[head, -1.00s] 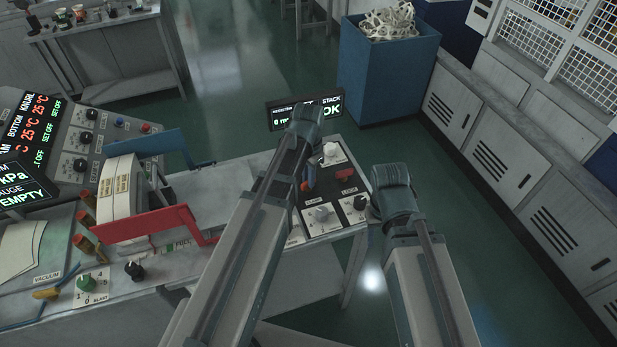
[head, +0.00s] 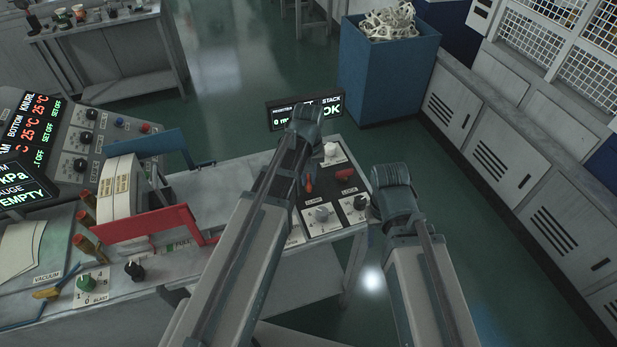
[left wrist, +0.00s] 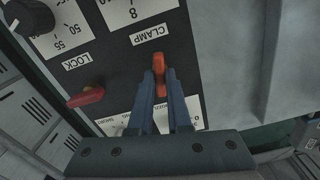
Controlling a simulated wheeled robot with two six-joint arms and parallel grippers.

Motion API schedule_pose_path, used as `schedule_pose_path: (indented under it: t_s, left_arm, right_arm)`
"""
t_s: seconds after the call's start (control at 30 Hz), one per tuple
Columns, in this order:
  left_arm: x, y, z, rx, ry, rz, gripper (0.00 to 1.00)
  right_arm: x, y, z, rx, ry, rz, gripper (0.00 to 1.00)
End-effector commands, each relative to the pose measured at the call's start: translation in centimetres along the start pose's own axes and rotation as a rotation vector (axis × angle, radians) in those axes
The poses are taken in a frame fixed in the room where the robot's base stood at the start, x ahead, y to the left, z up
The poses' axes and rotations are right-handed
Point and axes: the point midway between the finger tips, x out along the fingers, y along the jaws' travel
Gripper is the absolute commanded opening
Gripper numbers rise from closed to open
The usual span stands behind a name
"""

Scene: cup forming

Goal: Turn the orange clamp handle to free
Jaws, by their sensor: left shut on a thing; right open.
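The orange clamp handle (head: 309,184) stands on the dark panel at the right end of the bench. In the left wrist view the handle (left wrist: 160,70) lies between the two blue fingertips of my left gripper (left wrist: 163,88), beside the CLAMP label. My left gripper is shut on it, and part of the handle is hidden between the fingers. In the head view my left forearm covers much of the area around the handle. My right gripper (head: 390,192) is off to the right of the panel, holding nothing that I can see; its fingertips are hardly visible there.
A red LOCK handle (head: 345,175) sits close by on the same panel and also shows in the left wrist view (left wrist: 86,97). A white knob (head: 331,151) and a black knob (head: 359,203) are near. A small display (head: 305,111) stands behind. Floor right of the bench is clear.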

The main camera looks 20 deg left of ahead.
Motion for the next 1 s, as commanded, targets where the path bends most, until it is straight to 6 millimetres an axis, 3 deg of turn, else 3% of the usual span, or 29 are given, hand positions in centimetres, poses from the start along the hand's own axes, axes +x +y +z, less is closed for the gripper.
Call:
schedule_pose_path:
  t_s: [0.4, 1.0]
  left_arm:
    - [0.01, 0.0, 0.01, -0.203, 0.0, 0.0, 0.0]
    - [0.01, 0.0, 0.01, -0.242, 0.0, 0.0, 0.0]
  right_arm:
    - [0.01, 0.0, 0.0, 0.0, 0.0, 0.0, 0.5]
    - [0.01, 0.0, 0.0, 0.0, 0.0, 0.0, 0.5]
